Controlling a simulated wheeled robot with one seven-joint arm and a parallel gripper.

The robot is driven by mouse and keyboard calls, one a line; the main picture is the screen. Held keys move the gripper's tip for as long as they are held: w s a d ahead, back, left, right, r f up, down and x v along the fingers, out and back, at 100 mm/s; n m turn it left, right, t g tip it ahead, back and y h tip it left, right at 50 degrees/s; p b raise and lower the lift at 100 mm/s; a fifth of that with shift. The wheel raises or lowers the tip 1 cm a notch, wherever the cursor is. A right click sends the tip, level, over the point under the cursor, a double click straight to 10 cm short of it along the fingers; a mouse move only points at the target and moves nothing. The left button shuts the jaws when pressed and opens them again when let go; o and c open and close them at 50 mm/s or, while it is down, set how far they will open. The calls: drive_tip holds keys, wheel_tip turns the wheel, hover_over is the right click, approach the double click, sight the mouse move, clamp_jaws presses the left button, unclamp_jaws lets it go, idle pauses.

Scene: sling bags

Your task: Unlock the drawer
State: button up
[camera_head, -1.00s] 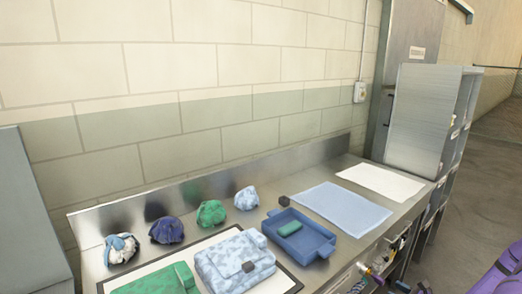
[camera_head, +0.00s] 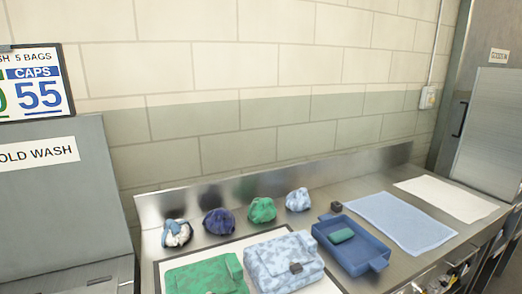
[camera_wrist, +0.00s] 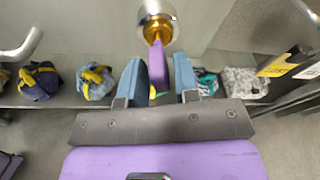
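In the wrist view, a round chrome lock with a brass centre (camera_wrist: 157,22) sits on a grey metal front, which looks like the drawer front (camera_wrist: 90,28). A flat purple piece (camera_wrist: 157,66), probably a key, stands out from the brass centre. My gripper (camera_wrist: 158,82) has its two blue-grey fingers on either side of this purple piece, with gaps showing on both sides. It looks open. The head view shows neither my gripper nor the lock clearly.
Several bundled bags (camera_wrist: 97,82) lie on a shelf behind my fingers. The counter holds folded bags (camera_head: 284,262), a blue tray (camera_head: 350,246) and cloths (camera_head: 402,222).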

clamp_jaws()
drive_tip(key=shift+m+y, duration=0.5)
drive_tip(key=shift+m, duration=0.6)
drive_tip(key=shift+g, duration=0.3)
drive_tip(key=shift+c, duration=0.8)
unclamp_jaws()
drive_tip(key=shift+m, duration=0.5)
drive_tip(key=o, duration=1.2)
drive_tip(key=shift+c, duration=0.2)
drive_tip(key=f+v, duration=0.1)
drive_tip(key=v, duration=0.6)
drive_tip(key=shift+f, duration=0.4)
